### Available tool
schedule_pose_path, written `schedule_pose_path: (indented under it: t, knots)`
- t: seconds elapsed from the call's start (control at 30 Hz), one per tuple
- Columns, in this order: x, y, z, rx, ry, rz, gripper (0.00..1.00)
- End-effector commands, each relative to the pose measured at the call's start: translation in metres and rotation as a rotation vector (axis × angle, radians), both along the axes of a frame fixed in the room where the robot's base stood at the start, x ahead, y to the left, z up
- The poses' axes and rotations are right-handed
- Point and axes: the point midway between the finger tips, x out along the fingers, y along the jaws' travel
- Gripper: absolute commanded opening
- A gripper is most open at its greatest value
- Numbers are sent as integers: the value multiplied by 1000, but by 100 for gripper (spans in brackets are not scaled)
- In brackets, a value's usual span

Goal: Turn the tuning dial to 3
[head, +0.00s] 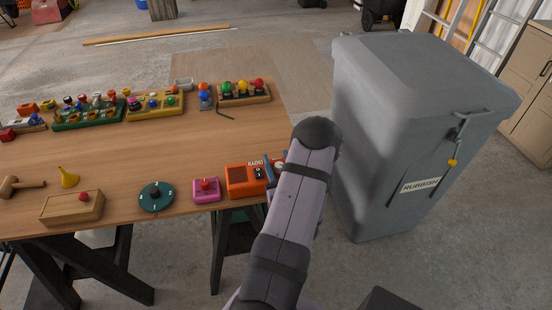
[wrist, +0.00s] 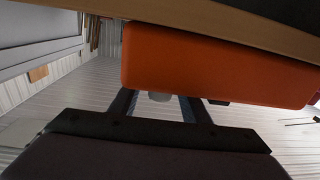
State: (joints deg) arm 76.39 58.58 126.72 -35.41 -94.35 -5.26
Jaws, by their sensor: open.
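The orange radio (head: 242,181), labelled RADIO, stands near the table's front edge in the head view, its right part hidden behind my arm. In the wrist view the radio (wrist: 215,60) is a large orange block across the upper middle. The dial's numbers and pointer are not visible. In the head view my gripper is mostly hidden by my arm.
Left of the radio, a pink box with a red knob (head: 206,189), a teal disc (head: 157,197) and a wooden box (head: 72,207) stand on the table (head: 150,150). Several colourful toys line the back. A grey rubbish bin (head: 415,120) stands close right of my arm.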

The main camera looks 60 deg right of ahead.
Motion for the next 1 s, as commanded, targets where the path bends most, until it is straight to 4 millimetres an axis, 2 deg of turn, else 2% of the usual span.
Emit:
schedule_pose_path:
  t: [0.2, 0.4, 1.0]
  knots:
    - [-24, 20, -2, 1, 1, -3, 43]
    - [-39, 33, -1, 0, 1, -2, 43]
    - [-42, 37, 1, -1, 0, 0, 43]
